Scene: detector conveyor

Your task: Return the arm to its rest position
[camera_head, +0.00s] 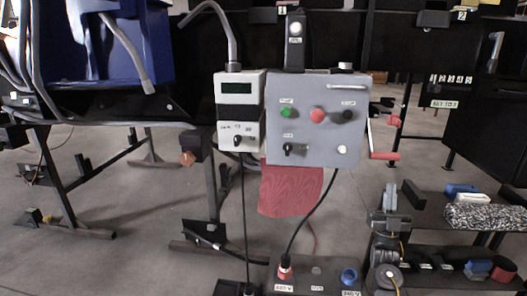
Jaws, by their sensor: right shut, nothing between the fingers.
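My right gripper (390,196) shows at the lower right, its fingers pointing up and away. It is shut and holds nothing. It is apart from the grey control box (330,142) and stands in front of the left end of the dark shelves. My right arm's links run down below it to the bottom edge. My left gripper is not in view.
The control box carries green, red and black knobs, with a red crank (384,155) on its right side. A white meter (239,100) is beside it. A red cloth (290,190) hangs below. A socket box (317,275) with cables is at the bottom. Dark shelves (425,212) hold several objects.

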